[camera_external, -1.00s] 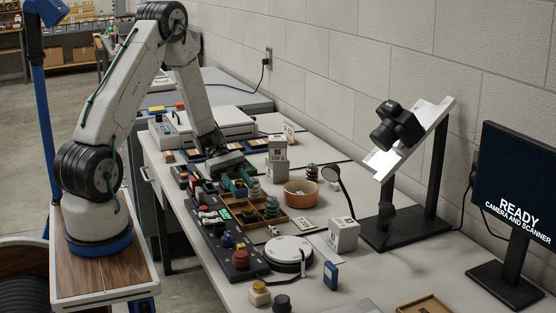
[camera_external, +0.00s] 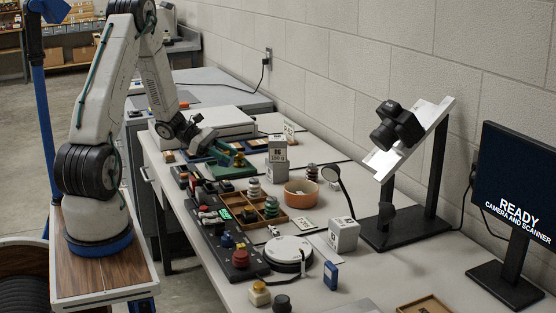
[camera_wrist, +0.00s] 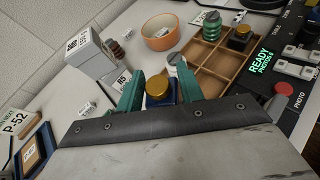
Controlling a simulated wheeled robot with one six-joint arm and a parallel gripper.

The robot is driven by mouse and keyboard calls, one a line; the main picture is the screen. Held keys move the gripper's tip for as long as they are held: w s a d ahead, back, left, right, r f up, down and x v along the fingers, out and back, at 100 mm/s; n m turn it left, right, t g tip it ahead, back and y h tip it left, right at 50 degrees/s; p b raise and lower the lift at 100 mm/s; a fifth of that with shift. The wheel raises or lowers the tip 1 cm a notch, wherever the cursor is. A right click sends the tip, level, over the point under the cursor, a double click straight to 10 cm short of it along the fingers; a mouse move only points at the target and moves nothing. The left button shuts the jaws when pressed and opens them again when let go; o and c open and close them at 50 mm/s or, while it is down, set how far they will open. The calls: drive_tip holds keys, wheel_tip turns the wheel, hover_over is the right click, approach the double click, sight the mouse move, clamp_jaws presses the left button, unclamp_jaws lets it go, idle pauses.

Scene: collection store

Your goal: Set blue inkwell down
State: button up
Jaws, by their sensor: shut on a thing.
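The blue inkwell (camera_wrist: 174,91), with a gold cap, is between the green fingers of my gripper (camera_wrist: 158,86) in the wrist view. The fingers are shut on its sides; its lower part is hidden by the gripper. I cannot tell whether the inkwell touches the bench. The wooden tray (camera_wrist: 208,58) also shows in the wrist view, holding a green jar and a dark gold-capped jar.
An orange bowl (camera_external: 300,195) and grey labelled blocks (camera_external: 277,160) stand on the wall side. A button panel (camera_external: 222,238) runs along the front edge. A magnifier (camera_external: 338,182) stands past the bowl. A blue tray with a card (camera_wrist: 32,150) lies at the wrist view's lower left.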

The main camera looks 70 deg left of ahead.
drive_tip(key=s+a+f+n+t+y, duration=0.1)
drive_tip(key=a+n+t+y, duration=0.1)
drive_tip(key=a+n+y, duration=0.55)
drive_tip(key=s+a+f+n+t+y, duration=0.15)
drive_tip(key=a+y, duration=0.25)
drive_tip(key=a, duration=0.7)
drive_tip(key=shift+n+g, duration=0.25)
drive_tip(key=shift+n, duration=0.25)
drive_tip(key=w+a, duration=0.3)
drive_tip(key=w, duration=0.1)
drive_tip(key=w+a+f, duration=0.1)
drive_tip(key=w+a, duration=0.1)
drive_tip(key=w, duration=0.2)
drive_tip(key=w+a, duration=0.3)
drive_tip(key=w, duration=0.2)
drive_tip(key=shift+w+a+f, duration=0.1)
drive_tip(key=shift+a+f, duration=0.25)
drive_tip(key=shift+w, duration=0.15)
drive_tip(key=shift+f, duration=1.7)
drive_tip(key=shift+f, duration=0.1)
drive_tip(key=o, duration=1)
drive_tip(key=shift+f, duration=0.1)
